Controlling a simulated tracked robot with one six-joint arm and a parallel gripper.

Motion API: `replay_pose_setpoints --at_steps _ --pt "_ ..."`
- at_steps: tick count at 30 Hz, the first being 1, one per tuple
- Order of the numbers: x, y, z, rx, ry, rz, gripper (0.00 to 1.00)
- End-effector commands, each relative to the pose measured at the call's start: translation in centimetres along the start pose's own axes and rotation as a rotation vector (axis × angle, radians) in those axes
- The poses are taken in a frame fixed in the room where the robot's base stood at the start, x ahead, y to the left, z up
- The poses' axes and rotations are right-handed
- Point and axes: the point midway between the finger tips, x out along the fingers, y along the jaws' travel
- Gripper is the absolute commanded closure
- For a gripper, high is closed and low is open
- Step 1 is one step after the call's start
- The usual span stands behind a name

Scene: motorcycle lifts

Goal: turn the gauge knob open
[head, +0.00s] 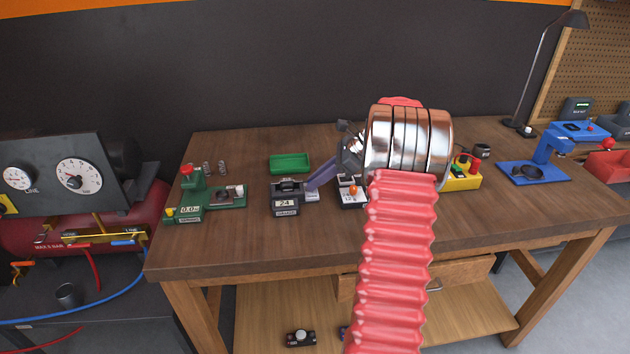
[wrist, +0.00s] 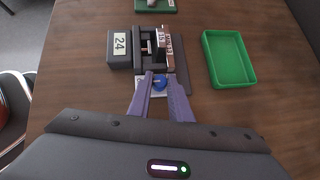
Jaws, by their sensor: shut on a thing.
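A dark device (head: 286,189) with a label reading 24 stands on the wooden workbench; it also shows in the wrist view (wrist: 121,45), with a metal part in its middle. A small blue knob (wrist: 160,84) sits on a pale plate at the near side of this device in the wrist view. My gripper (wrist: 159,88) has its two purple fingers on either side of the knob and is shut on it. In the head view my gripper (head: 312,185) reaches the right side of the device, and the knob is hidden there.
A green tray (head: 290,155) lies behind the device. A green press-like device (head: 196,190) stands to the left. A small unit with an orange knob (head: 353,189) stands close on the right, partly behind my arm. Bare bench lies in front.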

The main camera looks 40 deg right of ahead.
Motion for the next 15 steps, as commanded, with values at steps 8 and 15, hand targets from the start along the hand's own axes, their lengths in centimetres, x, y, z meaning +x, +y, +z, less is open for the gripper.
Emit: replay_pose_setpoints --at_steps 8,15 --pt "-0.14 -0.15 0.09 0.035 0.0 -0.044 1.0" --pt "-0.17 -0.23 0.07 0.037 0.0 -0.048 1.0"
